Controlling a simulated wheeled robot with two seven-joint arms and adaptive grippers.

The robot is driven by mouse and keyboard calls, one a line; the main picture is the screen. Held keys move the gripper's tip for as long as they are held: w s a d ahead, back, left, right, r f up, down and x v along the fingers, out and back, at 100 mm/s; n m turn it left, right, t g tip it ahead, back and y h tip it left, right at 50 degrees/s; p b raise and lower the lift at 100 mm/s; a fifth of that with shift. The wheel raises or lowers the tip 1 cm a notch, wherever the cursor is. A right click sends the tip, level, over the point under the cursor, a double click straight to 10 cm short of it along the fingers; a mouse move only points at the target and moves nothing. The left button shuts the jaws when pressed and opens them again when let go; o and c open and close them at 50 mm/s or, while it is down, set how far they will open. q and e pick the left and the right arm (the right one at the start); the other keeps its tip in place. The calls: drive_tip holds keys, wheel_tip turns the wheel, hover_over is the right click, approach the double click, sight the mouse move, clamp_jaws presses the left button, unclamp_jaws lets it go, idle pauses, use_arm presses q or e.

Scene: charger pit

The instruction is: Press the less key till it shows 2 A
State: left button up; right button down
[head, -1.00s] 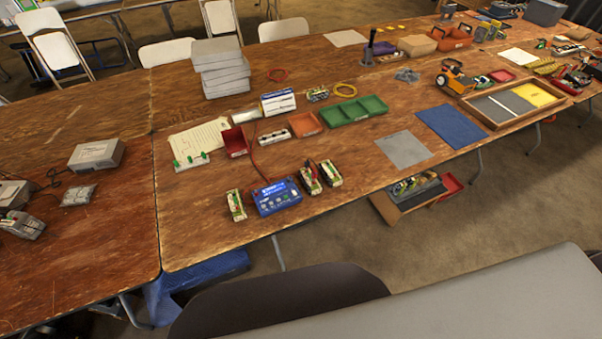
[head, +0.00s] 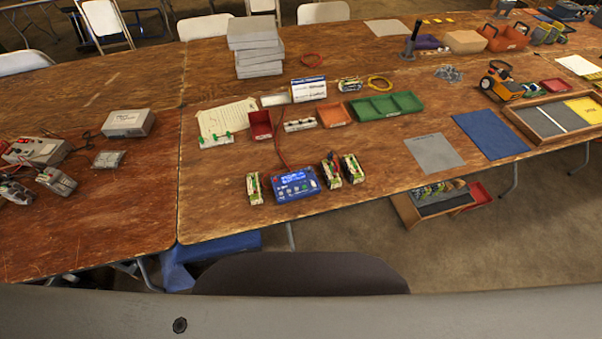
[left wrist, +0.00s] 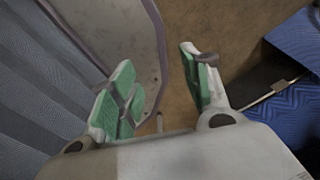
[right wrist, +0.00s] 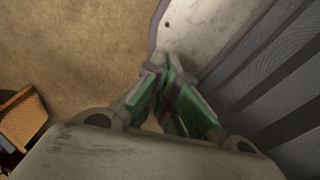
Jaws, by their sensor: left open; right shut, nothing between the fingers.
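The blue charger (head: 296,185) lies near the front edge of the wooden table in the head view. Its lit screen and keys face up, but they are too small to read. A red lead runs from it toward the back. Neither gripper shows in the head view. In the left wrist view my left gripper (left wrist: 160,85) is open and empty, with green pads apart. In the right wrist view my right gripper (right wrist: 170,75) is shut with nothing between its green pads. Both hang over the floor, away from the charger.
Battery packs stand beside the charger: one to its left (head: 254,188), two to its right (head: 331,172). A red bin (head: 261,125), an orange bin (head: 332,114) and a green tray (head: 386,106) stand behind. A dark chair back (head: 300,275) is in front of the table.

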use_arm(q)
drive_tip(key=shift+w+d, duration=0.25)
drive_tip(key=shift+d, duration=0.05)
drive_tip(key=shift+s, duration=0.1)
drive_tip(key=shift+s, duration=0.1)
drive_tip(key=shift+c, duration=0.6)
drive_tip(key=shift+s, duration=0.2)
drive_tip(key=c, duration=0.5)
drive_tip(key=shift+a, duration=0.1)
clamp_jaws()
drive_tip(key=shift+a, duration=0.15)
